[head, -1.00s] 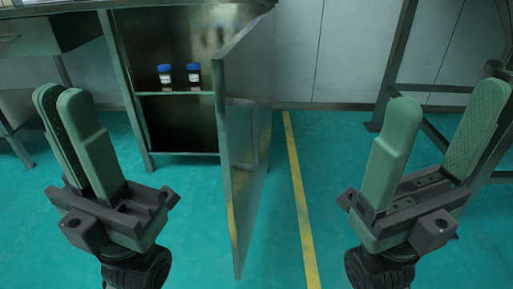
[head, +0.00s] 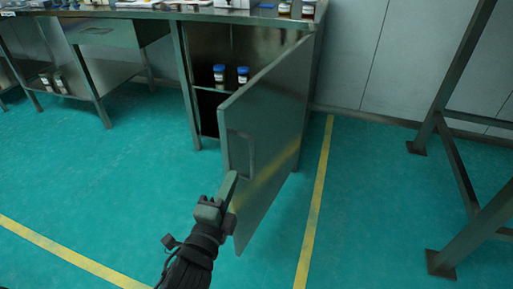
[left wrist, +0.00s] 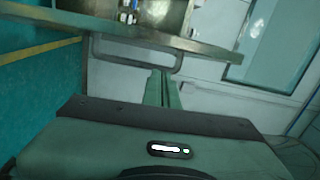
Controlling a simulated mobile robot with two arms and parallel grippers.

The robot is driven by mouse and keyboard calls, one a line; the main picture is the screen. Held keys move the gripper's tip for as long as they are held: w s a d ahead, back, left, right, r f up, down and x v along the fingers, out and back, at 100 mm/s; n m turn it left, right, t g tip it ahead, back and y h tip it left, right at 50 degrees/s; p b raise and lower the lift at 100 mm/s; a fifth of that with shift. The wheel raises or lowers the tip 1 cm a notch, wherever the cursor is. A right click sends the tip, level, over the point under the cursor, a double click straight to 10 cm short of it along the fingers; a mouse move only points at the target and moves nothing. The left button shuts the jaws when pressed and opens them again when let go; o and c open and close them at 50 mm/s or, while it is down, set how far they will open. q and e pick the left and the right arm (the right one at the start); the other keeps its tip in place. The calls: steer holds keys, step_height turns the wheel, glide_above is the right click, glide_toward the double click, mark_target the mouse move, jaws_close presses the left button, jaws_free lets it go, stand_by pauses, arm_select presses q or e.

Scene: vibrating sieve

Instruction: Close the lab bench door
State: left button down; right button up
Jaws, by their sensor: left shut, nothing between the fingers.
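The lab bench door (head: 268,135) is a grey metal panel standing open, hinged at the right side of the bench cabinet (head: 205,112). Its bar handle (head: 240,154) is on the face toward me, near the free edge. My left gripper (head: 230,184) is shut and empty, just below the handle in the head view. In the left wrist view, the shut fingers (left wrist: 163,86) point toward the handle (left wrist: 135,66), which shows just beyond the tips. I cannot tell whether they touch the door. My right gripper is out of view.
Two blue-capped bottles (head: 219,76) stand on the cabinet's inner shelf. The bench top (head: 165,14) carries several items. A metal frame (head: 455,160) stands at the right. A yellow line (head: 318,195) runs along the green floor, which is clear left of the door.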

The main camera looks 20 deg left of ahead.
mark_target(240, 158)
arm_select(q)
steer(key=shift+g+y, duration=0.3)
steer(key=shift+w+a+f+b, duration=0.15)
steer(key=shift+w+f+b, duration=0.05)
steer(key=shift+w, duration=1.4)
steer(key=shift+w+a+f+b, duration=0.1)
steer(key=shift+w+f+b, duration=0.15)
steer(key=shift+w, duration=1.35)
steer(key=shift+w+a+f+b, duration=0.15)
steer(key=shift+w+b, duration=0.05)
steer(key=shift+w, duration=1.4)
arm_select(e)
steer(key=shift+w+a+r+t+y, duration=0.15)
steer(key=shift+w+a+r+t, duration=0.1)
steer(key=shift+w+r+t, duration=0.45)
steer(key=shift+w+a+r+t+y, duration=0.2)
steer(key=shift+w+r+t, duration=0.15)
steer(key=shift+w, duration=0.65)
arm_select(q)
steer(key=shift+a, duration=0.1)
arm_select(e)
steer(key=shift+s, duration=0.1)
